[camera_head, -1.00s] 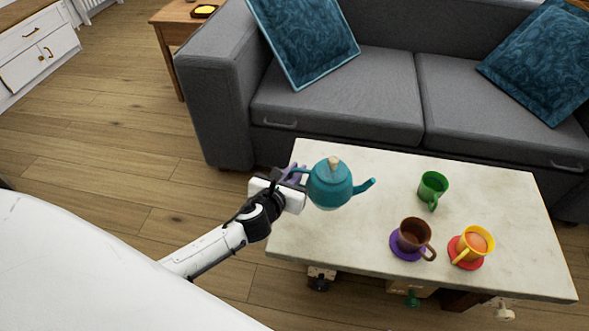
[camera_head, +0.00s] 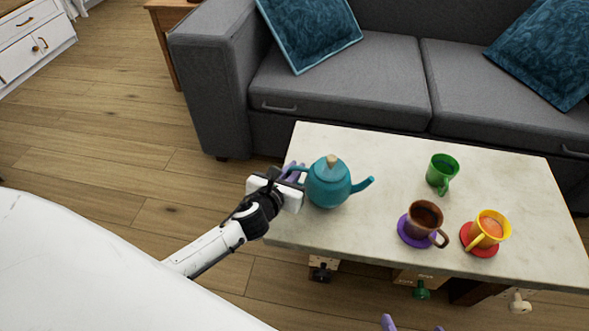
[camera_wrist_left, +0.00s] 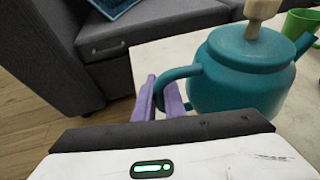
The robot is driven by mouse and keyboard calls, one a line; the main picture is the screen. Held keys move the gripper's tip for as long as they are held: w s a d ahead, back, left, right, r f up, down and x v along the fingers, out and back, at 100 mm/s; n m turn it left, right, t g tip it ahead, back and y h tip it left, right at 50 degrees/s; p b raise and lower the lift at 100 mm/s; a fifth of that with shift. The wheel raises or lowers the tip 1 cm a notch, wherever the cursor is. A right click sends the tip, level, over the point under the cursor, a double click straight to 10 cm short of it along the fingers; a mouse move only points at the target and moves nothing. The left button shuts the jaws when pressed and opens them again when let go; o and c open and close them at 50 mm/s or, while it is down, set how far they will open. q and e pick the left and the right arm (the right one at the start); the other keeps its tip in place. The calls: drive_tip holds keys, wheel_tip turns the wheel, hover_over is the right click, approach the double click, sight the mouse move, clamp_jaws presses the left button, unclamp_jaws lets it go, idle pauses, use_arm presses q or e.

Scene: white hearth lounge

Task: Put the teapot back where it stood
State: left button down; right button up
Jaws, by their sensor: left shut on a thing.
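The teal teapot (camera_head: 328,184) with a wooden knob is upright at the left end of the pale table (camera_head: 345,235), its spout to the right. I cannot tell for sure whether its base touches the tabletop. My left gripper (camera_head: 293,172) is shut on its handle, on the left side. The left wrist view shows the purple fingers (camera_wrist_left: 166,97) at the handle of the teapot (camera_wrist_left: 245,75). My right gripper (camera_head: 413,325) shows only as two purple fingertips, apart, at the bottom edge, in front of the table.
A brown mug (camera_head: 424,220) stands on a purple coaster, and a yellow mug (camera_head: 489,228) on a red coaster (camera_head: 468,246). A green mug (camera_head: 443,170) stands farther back. The tabletop between teapot and mugs is clear. A grey sofa (camera_head: 335,85) is behind.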

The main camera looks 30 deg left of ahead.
use_arm(q)
drive_tip(key=shift+w+f+b, duration=0.1)
drive_tip(key=shift+f+b, duration=0.35)
use_arm(e)
drive_tip(key=shift+f, duration=0.5)
use_arm(q)
drive_tip(key=c, duration=1.7)
unclamp_jaws()
drive_tip(key=shift+c, duration=0.2)
drive_tip(key=shift+s+f, duration=0.2)
drive_tip(key=shift+f, duration=0.15)
drive_tip(key=p+v, duration=0.1)
drive_tip(key=v, duration=0.2)
drive_tip(key=p+v, duration=0.1)
drive_tip(key=v, duration=0.3)
drive_tip(key=p+v, duration=0.1)
drive_tip(key=v, duration=0.2)
drive_tip(key=shift+r, duration=0.35)
use_arm(e)
drive_tip(key=r, duration=0.1)
drive_tip(key=d, duration=0.1)
drive_tip(key=r, duration=0.1)
drive_tip(key=shift+s+d+r+m+t+h, duration=0.15)
drive_tip(key=shift+s+r+m+t+h, duration=0.15)
drive_tip(key=shift+s+r+t, duration=0.1)
